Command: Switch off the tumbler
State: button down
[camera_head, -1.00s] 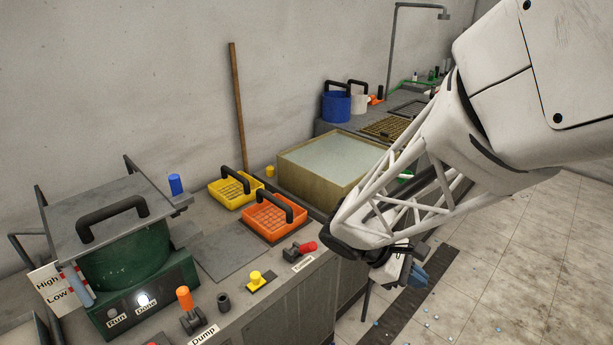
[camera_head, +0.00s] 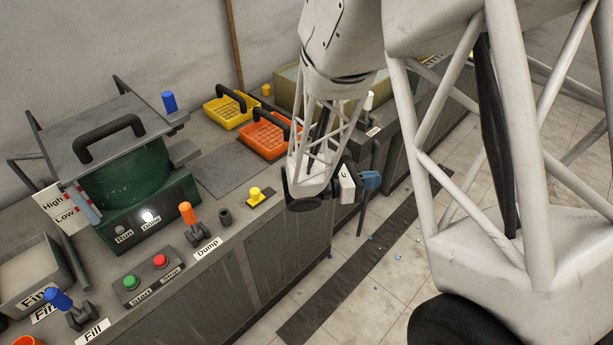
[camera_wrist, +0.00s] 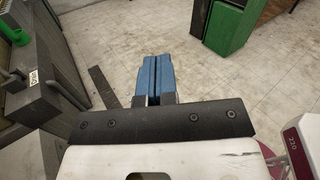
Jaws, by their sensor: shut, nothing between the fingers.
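The tumbler appears to be the dark green drum (camera_head: 125,178) under a grey lid with a black handle, at the left in the head view. On its base the Done lamp (camera_head: 148,217) is lit white and the Run lamp (camera_head: 121,231) looks dark. A grey box in front carries a green Start button (camera_head: 131,283) and a red Stop button (camera_head: 160,261). My gripper (camera_head: 372,180) is well to the right of the box, beyond the counter's front edge. Its blue fingers (camera_wrist: 158,78) are shut and empty over the floor in the wrist view.
An orange Dump lever (camera_head: 188,214), a yellow knob (camera_head: 254,193) and a blue Fill lever (camera_head: 60,300) stand along the counter. Yellow (camera_head: 230,110) and orange (camera_head: 265,136) baskets sit behind. The floor in front is open. My arm hides part of the counter.

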jog(key=w+a+f+n+t+y, duration=0.2)
jog(key=a+f+n+t+y, duration=0.2)
jog(key=a+f+n+t, duration=0.4)
jog(key=w+a+f+n+t+y, duration=0.2)
jog(key=a+f+n+t+y, duration=0.3)
jog(key=a+f+n+t, duration=0.4)
notch_tip(320, 180, down, 5)
jog(key=a+n, duration=0.1)
jog(key=n, duration=0.1)
jog(key=shift+w+a+r+n, duration=0.2)
jog(key=shift+w+a+n, duration=0.1)
jog(key=shift+w+d+r, duration=0.1)
jog(key=shift+w, duration=0.05)
jog(key=w+d+r, duration=0.2)
jog(key=w+r, duration=0.4)
jog(key=w, duration=0.5)
jog(key=shift+d, duration=0.15)
jog(key=shift+r+n, duration=0.2)
jog(key=shift+n, duration=0.2)
